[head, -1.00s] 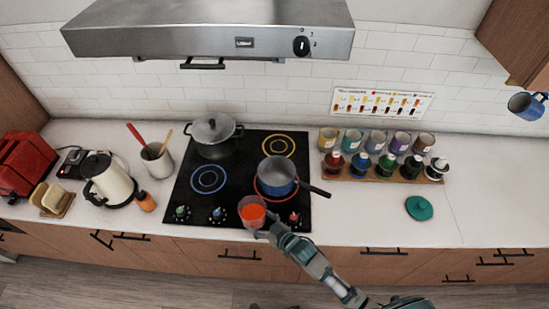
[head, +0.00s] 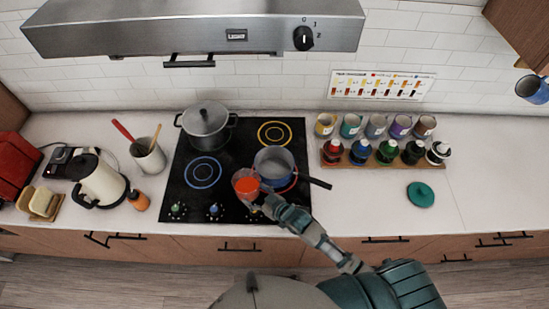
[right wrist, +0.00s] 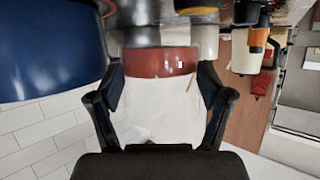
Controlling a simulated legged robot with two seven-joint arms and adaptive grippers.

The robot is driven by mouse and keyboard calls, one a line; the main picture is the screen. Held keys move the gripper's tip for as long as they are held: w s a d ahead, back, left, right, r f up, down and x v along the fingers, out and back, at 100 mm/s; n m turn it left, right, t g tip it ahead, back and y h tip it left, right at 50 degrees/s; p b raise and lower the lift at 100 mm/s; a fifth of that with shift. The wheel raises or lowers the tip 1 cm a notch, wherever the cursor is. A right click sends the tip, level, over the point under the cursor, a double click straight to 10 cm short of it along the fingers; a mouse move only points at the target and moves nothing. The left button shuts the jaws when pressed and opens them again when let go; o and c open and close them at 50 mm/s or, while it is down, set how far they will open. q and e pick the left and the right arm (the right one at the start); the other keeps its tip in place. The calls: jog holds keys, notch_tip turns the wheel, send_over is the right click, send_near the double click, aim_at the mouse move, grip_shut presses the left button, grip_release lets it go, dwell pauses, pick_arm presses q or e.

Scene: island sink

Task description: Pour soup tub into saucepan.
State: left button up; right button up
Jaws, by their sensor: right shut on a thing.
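The soup tub (head: 246,182) is a clear cup with orange-red soup in it, at the front left of the saucepan in the head view. My right gripper (head: 261,196) is shut on its side. In the right wrist view the tub (right wrist: 160,118) is between the two fingers (right wrist: 162,92), with a red band of soup showing. The saucepan (head: 271,161), grey inside with a dark handle to the right, stands on the red-ringed burner. The blue wall of the saucepan (right wrist: 45,55) fills the left of the right wrist view. My left gripper is not in view.
A lidded grey pot (head: 205,124) stands at the back left of the black cooktop (head: 235,145). The range hood (head: 200,28) overhangs the back. A bottle rack (head: 385,160) and a teal lid (head: 421,194) are to the right; a kettle (head: 98,180) is left.

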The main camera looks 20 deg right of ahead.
jog(key=shift+w+d+r, duration=0.15)
jog(key=shift+w+r, duration=0.05)
jog(key=shift+r, duration=0.05)
jog(key=shift+w+d+r+m, duration=0.15)
jog(key=shift+r+m, duration=0.35)
jog(key=shift+r, duration=0.15)
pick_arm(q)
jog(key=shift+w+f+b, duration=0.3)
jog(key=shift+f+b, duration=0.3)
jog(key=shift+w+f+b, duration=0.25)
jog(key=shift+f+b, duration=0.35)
pick_arm(e)
jog(key=w+d+r+m+g+y, duration=0.1)
jog(key=w+d+r+m+y, duration=0.1)
jog(key=r+m, duration=0.3)
jog(key=shift+d+r+y, duration=0.55)
jog(key=shift+d+y, duration=0.15)
jog(key=shift+y, duration=0.2)
pick_arm(q)
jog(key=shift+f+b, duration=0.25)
jog(key=shift+b, duration=0.05)
pick_arm(e)
jog(key=shift+f+g, duration=0.1)
jog(key=shift+g, duration=0.2)
